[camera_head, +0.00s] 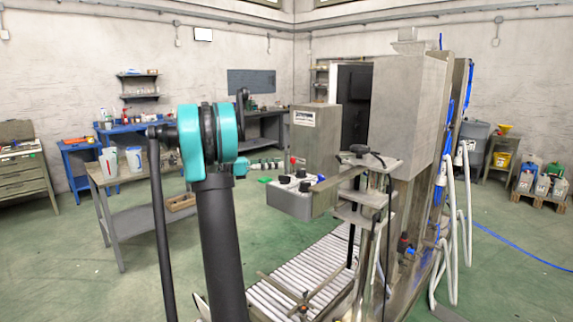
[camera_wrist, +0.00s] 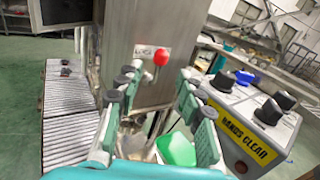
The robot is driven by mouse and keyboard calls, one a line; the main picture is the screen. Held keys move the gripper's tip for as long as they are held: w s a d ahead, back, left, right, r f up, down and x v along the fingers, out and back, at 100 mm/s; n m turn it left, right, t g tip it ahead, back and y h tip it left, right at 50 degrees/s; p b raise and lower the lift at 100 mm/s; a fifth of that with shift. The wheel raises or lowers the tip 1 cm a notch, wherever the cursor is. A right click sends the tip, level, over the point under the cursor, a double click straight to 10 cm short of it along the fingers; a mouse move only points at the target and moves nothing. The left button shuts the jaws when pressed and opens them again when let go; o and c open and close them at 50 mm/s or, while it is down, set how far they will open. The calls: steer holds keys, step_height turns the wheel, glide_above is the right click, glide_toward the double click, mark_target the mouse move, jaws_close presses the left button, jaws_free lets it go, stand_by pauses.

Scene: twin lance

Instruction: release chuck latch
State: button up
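No part is clearly marked as the chuck latch. A red ball knob (camera_wrist: 161,57) sticks out from a grey metal cabinet (camera_wrist: 139,30) beside a small label in the wrist view; a small red knob (camera_head: 293,159) also shows in the head view.
A control box (camera_wrist: 250,112) with several black knobs, a blue one and a "HANDS CLEAR" label stands close right of my gripper. A roller conveyor (camera_wrist: 68,110) lies to the left. The tall machine (camera_head: 408,100) and hoses (camera_head: 462,200) stand right; green floor is open left.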

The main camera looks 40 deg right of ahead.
mark_target(293, 166)
steer(key=shift+x, duration=2.4)
jaws_close()
